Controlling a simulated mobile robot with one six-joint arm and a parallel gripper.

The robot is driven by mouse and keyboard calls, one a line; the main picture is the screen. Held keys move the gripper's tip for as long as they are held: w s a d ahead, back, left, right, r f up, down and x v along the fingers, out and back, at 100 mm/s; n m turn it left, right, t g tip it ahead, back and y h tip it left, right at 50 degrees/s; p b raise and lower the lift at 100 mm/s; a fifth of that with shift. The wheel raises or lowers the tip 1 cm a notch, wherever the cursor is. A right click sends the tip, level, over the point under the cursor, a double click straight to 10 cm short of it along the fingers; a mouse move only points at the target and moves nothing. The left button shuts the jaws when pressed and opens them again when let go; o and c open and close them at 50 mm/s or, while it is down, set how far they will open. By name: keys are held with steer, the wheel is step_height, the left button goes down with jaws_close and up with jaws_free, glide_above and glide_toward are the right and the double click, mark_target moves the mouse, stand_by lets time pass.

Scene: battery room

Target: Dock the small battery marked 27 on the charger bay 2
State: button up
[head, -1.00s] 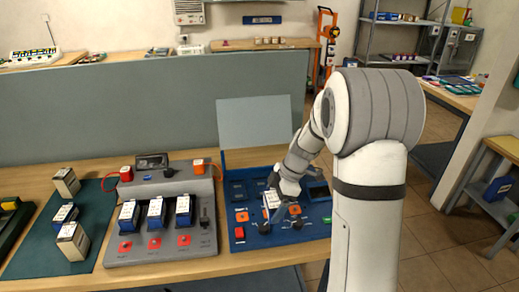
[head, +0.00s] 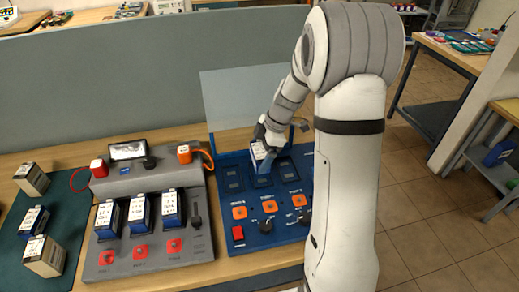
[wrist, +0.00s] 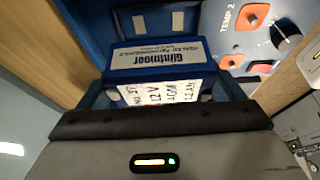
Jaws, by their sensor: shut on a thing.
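My gripper (head: 268,148) is shut on a small blue battery (head: 259,151) over the back row of the blue unit (head: 283,225). The blue unit has dark square recesses at the back, orange buttons and black knobs; the wrist view reads "TEMP 2" beside one button. A grey unit (head: 150,180) on the left holds three blue batteries (head: 139,213) upright in a row.
A dark green mat (head: 60,205) at the left bears two beige boxes (head: 45,255) and a blue battery (head: 34,220). A grey partition (head: 120,85) and the blue unit's raised pale lid (head: 240,95) stand behind. An orange cable (head: 205,157) runs beside the grey unit.

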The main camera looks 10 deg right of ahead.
steer(key=shift+f+b, duration=0.7)
steer(key=shift+f, duration=1.5)
steer(key=shift+b, duration=1.05)
steer(key=shift+f+b, duration=0.55)
steer(key=shift+b, duration=0.15)
steer(key=o, duration=1.1)
steer(key=shift+s, duration=0.1)
steer(key=shift+p+v, duration=2.1)
steer(key=shift+v, duration=3.5)
steer(key=shift+f, duration=0.1)
